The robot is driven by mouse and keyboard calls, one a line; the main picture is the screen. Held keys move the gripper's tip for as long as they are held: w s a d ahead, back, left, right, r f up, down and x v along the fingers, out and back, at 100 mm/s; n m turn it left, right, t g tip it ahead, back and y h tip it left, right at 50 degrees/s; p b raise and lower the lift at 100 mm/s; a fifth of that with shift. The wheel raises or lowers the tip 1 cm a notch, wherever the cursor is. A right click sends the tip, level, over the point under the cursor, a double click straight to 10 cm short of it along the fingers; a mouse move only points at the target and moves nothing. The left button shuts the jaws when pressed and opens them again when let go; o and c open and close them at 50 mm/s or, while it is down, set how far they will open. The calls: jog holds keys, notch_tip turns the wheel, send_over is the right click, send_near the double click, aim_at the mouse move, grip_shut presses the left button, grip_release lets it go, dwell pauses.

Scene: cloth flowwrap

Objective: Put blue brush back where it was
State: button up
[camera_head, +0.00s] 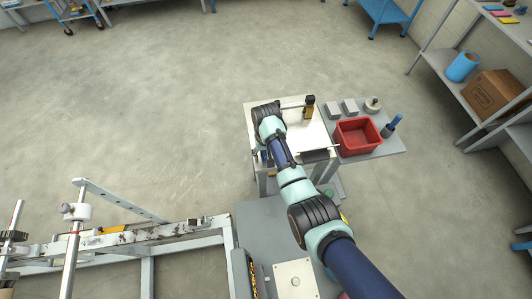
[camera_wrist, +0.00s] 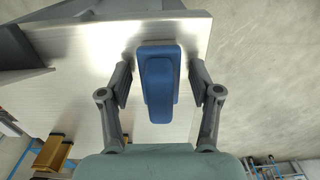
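In the wrist view, a blue brush-like block (camera_wrist: 160,85) with a rounded body and a grey strip along its far edge appears over or on the bright metal tabletop, close to its edge. My gripper (camera_wrist: 160,75) has one dark finger on each side of it. The fingers stand apart, with narrow gaps to the blue sides, so no firm contact shows. In the head view my arm reaches over the pale worktable (camera_head: 312,135). The fingertips are hidden there; a small blue patch (camera_head: 265,156) shows near the table's left edge.
A red bin (camera_head: 358,137), grey blocks (camera_head: 350,106), a round grey piece (camera_head: 373,104) and an upright blue-handled object (camera_head: 392,125) stand on the grey side table (camera_head: 385,150). A black-and-tan device (camera_head: 309,107) stands at the worktable's back.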

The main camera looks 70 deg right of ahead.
jog(key=shift+r, duration=0.15)
notch_tip(320, 180, up, 12)
jog(key=p, duration=0.2)
jog(key=shift+p, duration=0.35)
jog(key=shift+a, duration=0.1)
jog(key=w+a+r+n+t+h, duration=0.1)
jog(key=w+a+r+n+t, duration=0.2)
jog(key=w+a, duration=0.5)
jog(key=w+a+r+n+t+h, duration=0.25)
jog(key=w+a, duration=0.25)
jog(key=a, duration=0.7)
jog(key=s+a+r+n+t+y, duration=0.1)
jog(key=s+a+r+n+t, duration=0.1)
jog(key=a+r, duration=0.4)
jog(key=s+a+r+n+t+y, duration=0.2)
jog(key=a+r, duration=0.5)
jog(key=a, duration=0.8)
jog(key=s+n+t, duration=0.1)
jog(key=n+t, duration=0.1)
jog(key=t, duration=0.1)
jog(key=shift+s+a+r, duration=0.15)
jog(key=shift+s+r, duration=0.05)
jog(key=shift+r, duration=0.05)
